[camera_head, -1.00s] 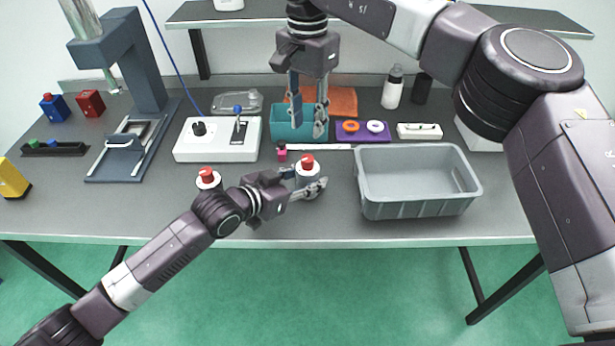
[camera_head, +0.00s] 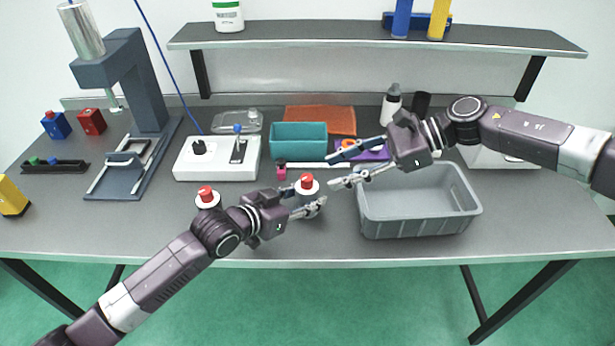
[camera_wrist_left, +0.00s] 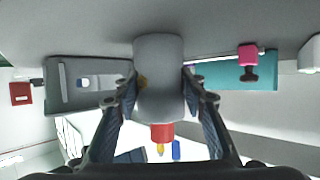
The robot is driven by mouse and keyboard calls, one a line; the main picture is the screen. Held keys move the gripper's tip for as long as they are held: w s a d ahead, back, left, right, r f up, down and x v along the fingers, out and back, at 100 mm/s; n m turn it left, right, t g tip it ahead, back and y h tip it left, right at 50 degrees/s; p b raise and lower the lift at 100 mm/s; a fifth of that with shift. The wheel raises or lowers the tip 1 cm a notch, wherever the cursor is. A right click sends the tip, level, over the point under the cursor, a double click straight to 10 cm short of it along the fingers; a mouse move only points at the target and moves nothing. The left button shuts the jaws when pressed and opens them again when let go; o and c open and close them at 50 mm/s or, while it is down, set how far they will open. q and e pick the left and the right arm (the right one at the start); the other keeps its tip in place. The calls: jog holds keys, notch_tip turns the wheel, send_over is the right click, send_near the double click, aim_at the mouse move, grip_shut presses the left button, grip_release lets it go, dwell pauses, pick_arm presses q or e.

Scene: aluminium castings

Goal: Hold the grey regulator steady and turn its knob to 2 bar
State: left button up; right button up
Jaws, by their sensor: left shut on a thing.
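The grey regulator (camera_head: 307,187), a grey cylinder with a red knob on top, stands upright at the front middle of the table. My left gripper (camera_head: 310,204) is shut on its body. In the left wrist view the regulator (camera_wrist_left: 159,75) sits between both fingers, with its red knob (camera_wrist_left: 162,133) showing below it. The knob's setting is too small to read. My right gripper (camera_head: 332,170) is open and empty, its fingers spread just right of the knob and pointing left towards it. A second red-knobbed thing (camera_head: 207,198) stands to the left, partly behind my left arm.
A grey bin (camera_head: 425,226) stands right of the regulator, under my right gripper. Behind are a teal box (camera_head: 299,139), a purple tray (camera_head: 376,155) with rings and a white control box (camera_head: 217,171) with a lever. A dark press (camera_head: 150,90) stands at the left.

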aim_at(308, 177)
jog(key=w+a+f+m, duration=0.1)
jog(key=a, duration=0.1)
jog(key=w+a+f+m+t, duration=0.1)
jog(key=a+f, duration=0.1)
jog(key=a+f+m+t+y, duration=0.1)
jog(key=a+f+m, duration=0.1)
jog(key=a, duration=0.1)
jog(key=shift+w+f, duration=0.1)
jog(key=shift+w, duration=0.3)
dwell(0.3)
grip_shut()
